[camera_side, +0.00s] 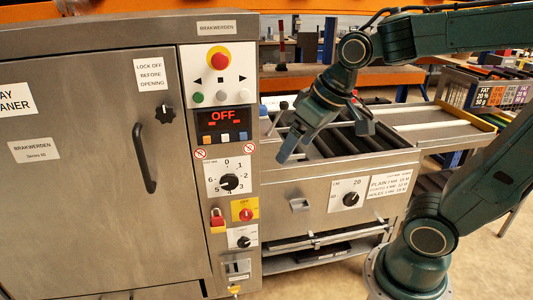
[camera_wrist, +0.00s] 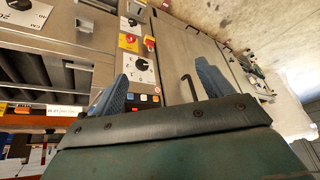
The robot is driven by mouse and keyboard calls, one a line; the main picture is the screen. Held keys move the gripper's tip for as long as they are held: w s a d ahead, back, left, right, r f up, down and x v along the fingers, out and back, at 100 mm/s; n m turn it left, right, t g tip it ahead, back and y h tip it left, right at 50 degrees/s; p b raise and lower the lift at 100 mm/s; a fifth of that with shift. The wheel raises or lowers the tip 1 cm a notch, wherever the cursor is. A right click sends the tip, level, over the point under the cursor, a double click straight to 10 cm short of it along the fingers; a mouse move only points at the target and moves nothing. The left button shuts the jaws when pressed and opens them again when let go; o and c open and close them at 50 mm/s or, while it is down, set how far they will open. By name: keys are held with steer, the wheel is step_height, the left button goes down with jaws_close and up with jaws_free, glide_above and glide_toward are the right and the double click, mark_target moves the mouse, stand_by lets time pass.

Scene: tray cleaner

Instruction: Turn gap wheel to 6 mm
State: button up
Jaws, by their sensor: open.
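A white dial plate with a black knob (camera_side: 229,183) and numerals running from 0 up to 6 is on the cleaner's control column. Its small label is too small to read, so I cannot be sure it is the gap wheel. It also shows in the wrist view (camera_wrist: 142,64), between the fingers. Its pointer setting is unclear. A second black knob (camera_side: 350,199), on a plate marked 20, is on the lower conveyor front; it also shows in the wrist view (camera_wrist: 19,5). My gripper (camera_side: 284,142) is open and empty, right of the column and apart from both knobs.
Around the numbered dial are a display reading OFF (camera_side: 222,118), a red emergency button (camera_side: 218,56), a red padlock (camera_side: 217,221) and a yellow-and-red switch (camera_side: 245,211). A door handle (camera_side: 145,160) juts out at left. Conveyor rollers (camera_side: 345,142) lie behind my gripper.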

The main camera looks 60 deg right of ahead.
steer(key=m+g+h, duration=0.3)
steer(key=m+h, duration=0.1)
steer(key=m, duration=0.4)
glide_above(228, 178)
steer(key=s+a, duration=0.2)
steer(key=a, duration=0.2)
step_height(228, 178, down, 16)
steer(key=shift+s+a+r, duration=0.1)
steer(key=shift+s+r, duration=0.05)
steer(key=x, duration=1.3)
steer(key=shift+d+f, duration=0.25)
steer(key=shift+d, duration=0.1)
